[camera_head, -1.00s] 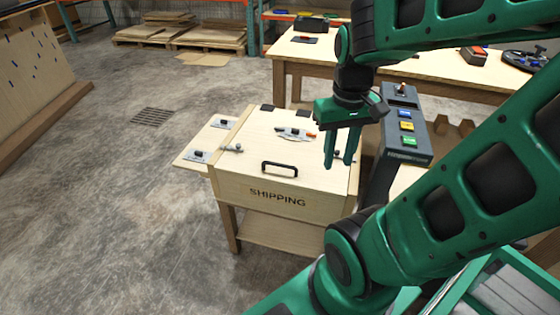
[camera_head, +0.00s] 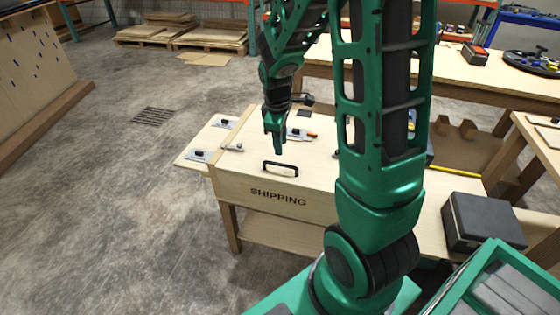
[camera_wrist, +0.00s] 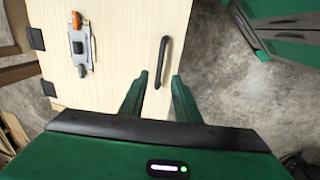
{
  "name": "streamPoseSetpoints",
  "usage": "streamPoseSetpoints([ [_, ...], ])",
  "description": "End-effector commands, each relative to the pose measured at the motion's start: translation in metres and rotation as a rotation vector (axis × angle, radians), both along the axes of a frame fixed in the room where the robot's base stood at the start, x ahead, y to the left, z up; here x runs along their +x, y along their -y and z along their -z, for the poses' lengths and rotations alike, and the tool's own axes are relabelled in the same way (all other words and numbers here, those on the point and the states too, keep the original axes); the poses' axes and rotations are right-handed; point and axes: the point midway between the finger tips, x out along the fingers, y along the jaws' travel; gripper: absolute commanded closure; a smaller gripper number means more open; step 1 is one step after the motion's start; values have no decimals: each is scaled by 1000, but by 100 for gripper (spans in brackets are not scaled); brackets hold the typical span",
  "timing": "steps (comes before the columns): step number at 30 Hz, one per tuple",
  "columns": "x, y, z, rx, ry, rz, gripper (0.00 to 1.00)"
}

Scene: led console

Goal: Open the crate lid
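The wooden crate (camera_head: 235,190) marked SHIPPING stands on a low bench with its lid (camera_head: 247,155) shut. A black bar handle (camera_head: 281,168) is near the lid's front edge; it also shows in the wrist view (camera_wrist: 163,60). My gripper (camera_head: 274,150) hangs over the lid, just behind the handle in the head view. A metal latch plate with an orange tip (camera_wrist: 80,45) is on the lid. The lid's black hinges (camera_wrist: 36,38) show at the wrist view's left.
Small latch plates (camera_head: 222,123) lie on a side board left of the crate. A dark grey box (camera_head: 482,222) is at the right. My arm hides most of the console and the crate's right side. A long table stands behind.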

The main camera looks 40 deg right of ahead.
Motion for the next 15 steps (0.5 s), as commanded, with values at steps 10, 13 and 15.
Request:
streamPoseSetpoints([
  [10,4,10,58,1,-6,5,71],
  [13,6,12,71,1,-5,5,71],
  [15,7,13,78,1,-4,4,71],
])
